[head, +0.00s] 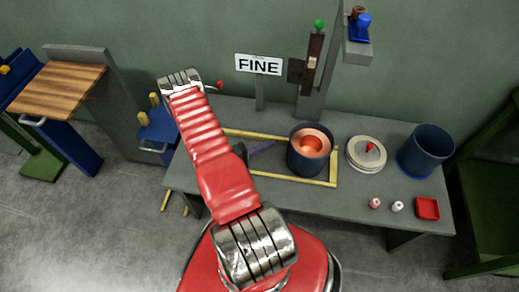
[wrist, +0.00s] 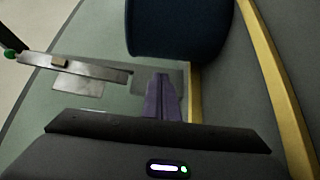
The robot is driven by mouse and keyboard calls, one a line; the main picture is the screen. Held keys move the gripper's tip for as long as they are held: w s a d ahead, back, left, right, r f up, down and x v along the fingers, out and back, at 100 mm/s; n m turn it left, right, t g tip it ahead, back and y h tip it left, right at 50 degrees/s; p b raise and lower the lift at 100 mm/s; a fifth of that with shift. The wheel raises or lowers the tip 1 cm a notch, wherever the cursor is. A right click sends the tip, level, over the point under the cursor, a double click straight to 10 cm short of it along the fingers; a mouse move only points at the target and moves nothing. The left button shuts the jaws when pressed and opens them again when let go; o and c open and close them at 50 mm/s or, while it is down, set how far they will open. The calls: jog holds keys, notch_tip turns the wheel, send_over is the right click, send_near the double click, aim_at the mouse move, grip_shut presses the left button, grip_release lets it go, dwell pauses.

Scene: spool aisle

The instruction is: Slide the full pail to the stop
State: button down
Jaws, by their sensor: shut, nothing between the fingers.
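The full pail (head: 296,161) is dark blue with orange, glowing-looking contents. It stands upright on the grey bench inside a yellow-edged lane, near the lane's right end. A yellow end strip (head: 335,164) lies to its right; it may be the stop. My gripper (head: 262,147) is just left of the pail, its purple fingers shut and empty, pointing at the pail's side. In the wrist view the fingers (wrist: 162,95) point at the dark pail wall (wrist: 180,28); a small gap seems to show, but contact is hard to judge.
A round lid-like disc with a red knob (head: 366,155) and a second dark blue pail (head: 426,150) stand to the right. Small red and white pieces and a red tray (head: 428,208) lie in front. A FINE sign (head: 258,65) and a post (head: 313,75) stand behind.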

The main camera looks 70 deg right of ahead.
jog(key=s, duration=0.1)
jog(key=s+d, duration=0.1)
jog(key=s, duration=0.3)
jog(key=shift+d, duration=0.4)
jog(key=shift+s, duration=0.1)
